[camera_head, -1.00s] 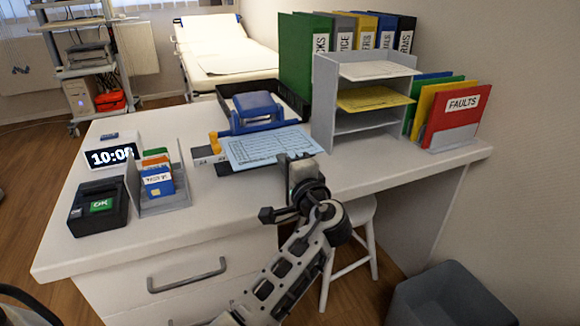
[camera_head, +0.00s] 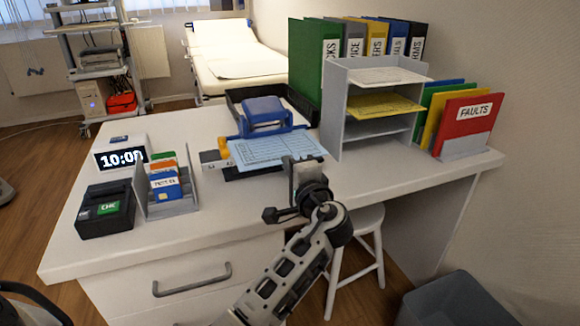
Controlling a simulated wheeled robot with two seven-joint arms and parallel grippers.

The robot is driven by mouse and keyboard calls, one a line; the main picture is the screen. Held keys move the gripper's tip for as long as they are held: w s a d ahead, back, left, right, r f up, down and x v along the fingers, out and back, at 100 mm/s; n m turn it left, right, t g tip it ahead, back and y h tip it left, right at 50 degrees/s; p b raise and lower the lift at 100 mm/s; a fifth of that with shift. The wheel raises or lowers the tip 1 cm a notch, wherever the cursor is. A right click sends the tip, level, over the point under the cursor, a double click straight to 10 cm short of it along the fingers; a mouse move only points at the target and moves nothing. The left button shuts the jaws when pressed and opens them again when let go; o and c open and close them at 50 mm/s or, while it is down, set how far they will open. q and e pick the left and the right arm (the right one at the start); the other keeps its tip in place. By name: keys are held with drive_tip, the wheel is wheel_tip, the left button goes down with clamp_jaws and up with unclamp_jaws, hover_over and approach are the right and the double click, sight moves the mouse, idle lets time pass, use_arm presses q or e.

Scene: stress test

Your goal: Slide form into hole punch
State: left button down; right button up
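The form (camera_head: 272,150) is a light blue printed sheet in front of the hole punch (camera_head: 264,112). The punch is blue, with a grey and black base and an orange part at its left end. The form's far edge lies close along the punch's front; whether it is inside the slot I cannot tell. My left gripper (camera_head: 303,160) is at the form's near right edge and appears shut on it, though its fingertips are partly hidden. My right gripper is not in view.
A black tray (camera_head: 234,98) is behind the punch. A grey paper rack (camera_head: 338,110) stands close on the right. A card holder (camera_head: 186,203), clock (camera_head: 120,158) and black device (camera_head: 104,212) are on the left. The desk's front strip is clear.

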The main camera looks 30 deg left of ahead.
use_arm(q)
drive_tip(key=shift+w+a, duration=0.25)
drive_tip(key=shift+a, duration=0.15)
drive_tip(key=c, duration=1.6)
unclamp_jaws()
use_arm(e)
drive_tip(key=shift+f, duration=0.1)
